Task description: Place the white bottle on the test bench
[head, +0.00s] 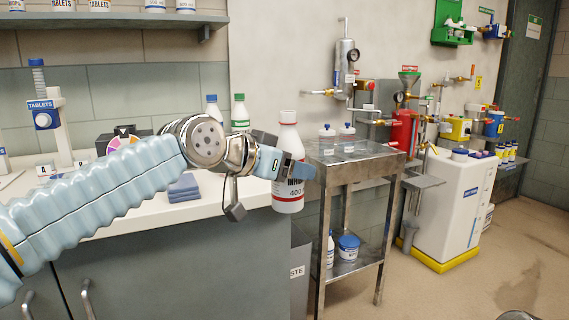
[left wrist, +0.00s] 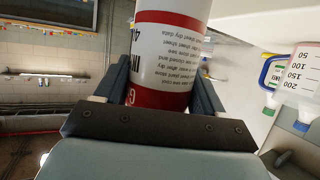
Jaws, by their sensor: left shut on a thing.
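In the left wrist view the bottle (left wrist: 172,55) sits between both fingers of the left gripper (left wrist: 160,92). A white-topped counter (head: 125,222) is at the left and a steel stand (head: 362,158) is right of the bottle. I cannot tell which is the test bench.
Two small blue-capped bottles (head: 327,143) stand at the back of the steel stand's top; its front is mostly clear. A blue-lidded tub (head: 348,246) is on its lower shelf. Folded blue cloths (head: 184,188) lie on the counter. Valves and pipes (head: 405,125) are on the wall behind.

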